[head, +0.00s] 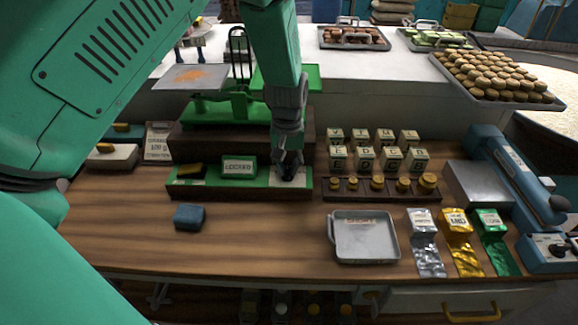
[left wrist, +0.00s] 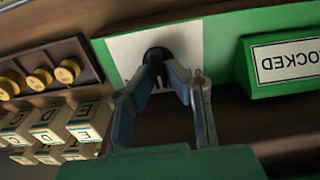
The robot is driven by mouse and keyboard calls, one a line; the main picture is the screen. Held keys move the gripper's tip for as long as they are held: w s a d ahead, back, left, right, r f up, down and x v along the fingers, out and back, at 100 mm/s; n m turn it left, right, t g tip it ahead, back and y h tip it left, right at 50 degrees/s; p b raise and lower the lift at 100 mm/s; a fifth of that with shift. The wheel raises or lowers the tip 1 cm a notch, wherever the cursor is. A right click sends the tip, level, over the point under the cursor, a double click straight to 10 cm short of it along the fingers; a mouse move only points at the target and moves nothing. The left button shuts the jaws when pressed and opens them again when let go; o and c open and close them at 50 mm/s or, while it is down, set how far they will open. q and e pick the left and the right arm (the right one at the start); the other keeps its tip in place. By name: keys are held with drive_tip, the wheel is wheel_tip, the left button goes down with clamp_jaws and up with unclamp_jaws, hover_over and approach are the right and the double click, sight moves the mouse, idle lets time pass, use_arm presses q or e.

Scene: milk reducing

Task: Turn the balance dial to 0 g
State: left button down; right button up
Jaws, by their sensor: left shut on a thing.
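The balance is green on a dark wooden base (head: 240,194) in the middle of the counter. Its dial is a dark round knob (left wrist: 157,54) on a white plate (left wrist: 125,50) at the right end of the base front; in the head view my gripper mostly hides it. My left gripper (head: 289,170) comes down from above and is shut on the dial; in the left wrist view its fingers (left wrist: 165,82) close around the knob. The dial's marks are too small to read. A green block reading "LOCKED" (head: 239,167) sits left of the dial.
Brass weights (head: 376,184) stand in a wooden rack right of the dial, with several lettered cubes (head: 364,160) behind. A grey tray (head: 391,250), a blue block (head: 188,217) and foil packets (head: 466,260) lie in front. The wooden counter at the front left is clear.

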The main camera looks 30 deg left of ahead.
use_arm(q)
drive_tip(key=shift+s+r+n+p, duration=0.1)
drive_tip(key=shift+s+n+p, duration=0.05)
drive_tip(key=shift+n+p, duration=0.55)
drive_tip(key=n+p, duration=0.2)
drive_tip(key=n, duration=0.2)
drive_tip(key=n+p, duration=0.1)
drive_tip(key=n, duration=0.2)
drive_tip(key=shift+s+n, duration=0.1)
drive_tip(key=shift+n, duration=0.3)
drive_tip(key=shift+n+p, duration=0.45)
drive_tip(key=shift+n, duration=0.65)
drive_tip(key=c, duration=1.6)
unclamp_jaws()
drive_tip(key=shift+d, duration=0.1)
